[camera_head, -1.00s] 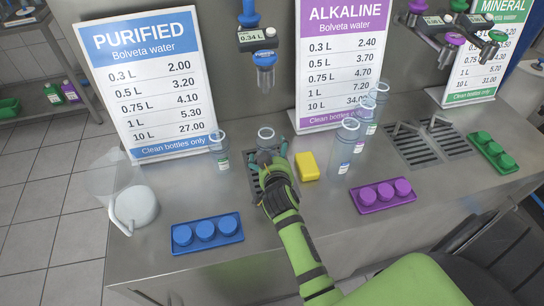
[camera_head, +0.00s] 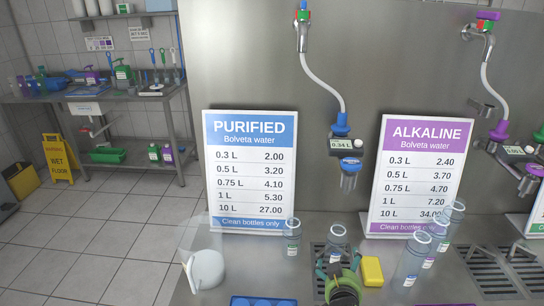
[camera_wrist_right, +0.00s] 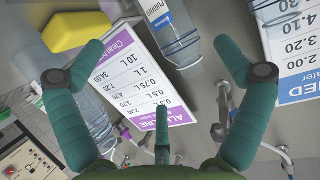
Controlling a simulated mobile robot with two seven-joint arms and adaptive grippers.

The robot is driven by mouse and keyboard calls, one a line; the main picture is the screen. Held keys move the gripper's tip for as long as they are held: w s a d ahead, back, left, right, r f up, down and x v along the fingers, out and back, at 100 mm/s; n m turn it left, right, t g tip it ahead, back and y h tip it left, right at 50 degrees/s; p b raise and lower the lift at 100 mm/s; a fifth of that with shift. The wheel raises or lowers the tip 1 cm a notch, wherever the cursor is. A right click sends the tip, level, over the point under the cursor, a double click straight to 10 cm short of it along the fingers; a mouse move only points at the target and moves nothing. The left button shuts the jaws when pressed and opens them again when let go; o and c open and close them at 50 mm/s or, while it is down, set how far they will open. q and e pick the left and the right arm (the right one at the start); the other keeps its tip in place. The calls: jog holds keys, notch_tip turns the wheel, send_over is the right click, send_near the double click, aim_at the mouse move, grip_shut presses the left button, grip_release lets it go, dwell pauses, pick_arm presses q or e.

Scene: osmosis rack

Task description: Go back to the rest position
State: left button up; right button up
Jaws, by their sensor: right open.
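My right gripper (camera_head: 338,268), with teal fingers, is low in the head view, just on the near side of a clear bottle (camera_head: 337,238). In the right wrist view the fingers of this gripper (camera_wrist_right: 162,46) are spread wide with nothing between them. The bottle (camera_wrist_right: 178,35), with a blue-and-white label, shows beyond the fingertips, apart from them. It stands on the drain grate (camera_head: 318,262) below the purified-water dispenser (camera_head: 349,165); its base is partly hidden by my gripper. My left gripper is not in view.
A yellow block (camera_head: 372,271) lies right of my gripper. Another clear bottle (camera_head: 293,236) stands left, and several stand right (camera_head: 413,258). The purified sign (camera_head: 249,226) and alkaline sign (camera_head: 420,180) stand behind. A blue cap tray (camera_head: 262,301) is at the bottom edge.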

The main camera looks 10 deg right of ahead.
jog(key=s+f+g, duration=0.1)
jog(key=s, duration=0.2)
jog(key=s+f+n+g+y, duration=0.1)
jog(key=s, duration=0.2)
jog(key=s+f+g, duration=0.1)
jog(key=s, duration=0.3)
jog(key=shift+a+f+y, duration=0.1)
jog(key=shift+a+y, duration=0.1)
jog(key=shift+y, duration=0.1)
jog(key=s+a+n+g+y, duration=0.2)
jog(key=s+a+n+g, duration=0.15)
jog(key=s, duration=0.55)
jog(key=s+a+n+g+y, duration=0.2)
jog(key=s+a, duration=0.2)
jog(key=s, duration=0.5)
notch_tip(320, 180, down, 26)
jog(key=s+g+b, duration=0.2)
jog(key=s, duration=0.1)
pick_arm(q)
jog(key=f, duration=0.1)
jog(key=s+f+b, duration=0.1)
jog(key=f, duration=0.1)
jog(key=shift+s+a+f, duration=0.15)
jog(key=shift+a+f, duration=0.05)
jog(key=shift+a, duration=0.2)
pick_arm(e)
jog(key=s+d+f, duration=0.2)
jog(key=s+f, duration=1.3)
jog(key=shift+d+g, duration=0.4)
jog(key=shift+g, duration=0.05)
